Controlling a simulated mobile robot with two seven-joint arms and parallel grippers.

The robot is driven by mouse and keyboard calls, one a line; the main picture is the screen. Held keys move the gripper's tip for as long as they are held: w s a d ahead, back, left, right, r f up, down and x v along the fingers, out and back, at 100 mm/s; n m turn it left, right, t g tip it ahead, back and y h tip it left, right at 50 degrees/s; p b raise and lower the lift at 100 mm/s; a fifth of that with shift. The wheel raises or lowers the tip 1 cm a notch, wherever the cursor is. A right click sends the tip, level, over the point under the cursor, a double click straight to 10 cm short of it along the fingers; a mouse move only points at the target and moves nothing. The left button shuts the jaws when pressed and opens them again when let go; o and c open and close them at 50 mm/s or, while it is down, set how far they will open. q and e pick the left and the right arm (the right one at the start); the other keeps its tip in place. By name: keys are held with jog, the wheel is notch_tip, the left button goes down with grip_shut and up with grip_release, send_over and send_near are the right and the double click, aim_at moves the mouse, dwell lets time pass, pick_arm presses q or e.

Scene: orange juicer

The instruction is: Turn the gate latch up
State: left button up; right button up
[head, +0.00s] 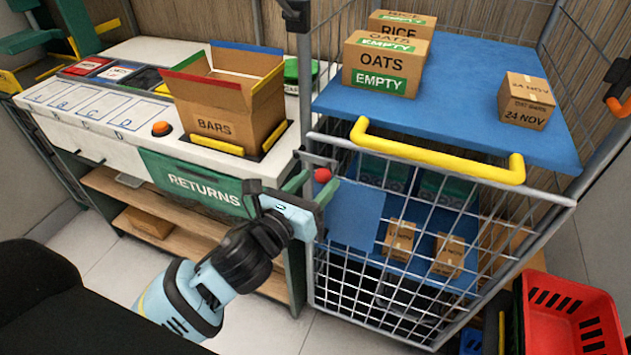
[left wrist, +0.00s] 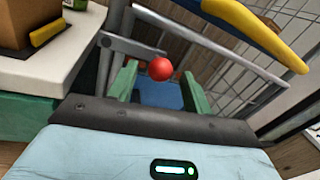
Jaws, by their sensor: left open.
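The gate latch is a grey bar ending in a red ball knob (head: 323,175), at the left post of the wire cage cart. The knob and grey latch bar (left wrist: 130,46) also show in the left wrist view. The bar runs nearly level, dipping slightly toward the knob. My left gripper (head: 312,187) is open with green fingers, one on each side of the knob in the picture. In the left wrist view the fingers (left wrist: 160,85) stand apart with the knob between them; I cannot tell whether they touch it.
The wire gate (head: 395,230) has a yellow handle (head: 435,152) along its top. Boxes stand on the cart's blue shelf (head: 460,95). A white counter (head: 125,60) with an open BARS box (head: 225,100) lies left. Red crates (head: 570,315) stand at the lower right.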

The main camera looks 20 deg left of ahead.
pick_arm(q)
jog(key=shift+w+d, duration=0.1)
jog(key=shift+w, duration=0.2)
pick_arm(e)
jog(key=shift+w, duration=0.25)
jog(key=shift+w+r, duration=0.1)
pick_arm(q)
grip_shut()
pick_arm(e)
jog(key=shift+s, duration=0.3)
jog(key=shift+s, duration=0.1)
pick_arm(q)
jog(key=shift+w, duration=0.1)
pick_arm(e)
jog(key=shift+s, duration=0.1)
